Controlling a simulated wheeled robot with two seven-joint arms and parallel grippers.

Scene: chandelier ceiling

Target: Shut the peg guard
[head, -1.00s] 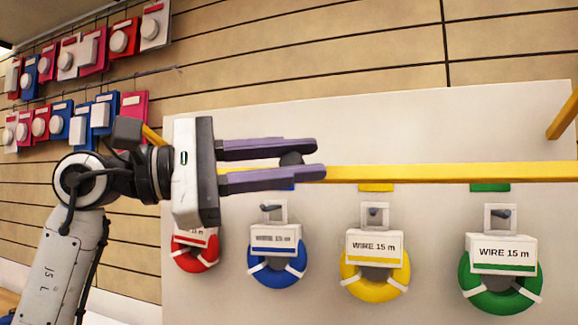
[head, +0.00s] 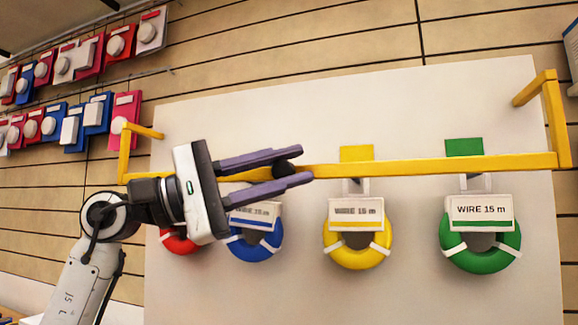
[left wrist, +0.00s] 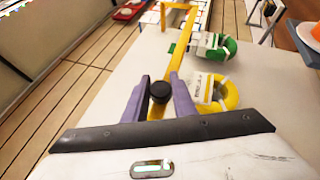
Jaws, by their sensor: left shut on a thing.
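The peg guard (head: 430,165) is a yellow bar with bent arms at both ends, running across a white panel (head: 400,110). My left gripper (head: 304,164) is shut on the guard's round black knob (head: 283,167), one purple finger above and one below. The left wrist view shows the knob (left wrist: 160,91) between the fingers and the bar (left wrist: 179,52) running away from it. The bar crosses in front of the hanging tabs, just above the labels of the yellow coil (head: 357,256) and green coil (head: 480,258). The peg tips are hidden. My right gripper is out of view.
A blue coil (head: 255,250) and a red coil (head: 180,240) hang partly behind my left gripper. Yellow and green squares (head: 464,147) show on the panel above the bar. Several packaged goods (head: 95,112) hang on the slatted wall at upper left.

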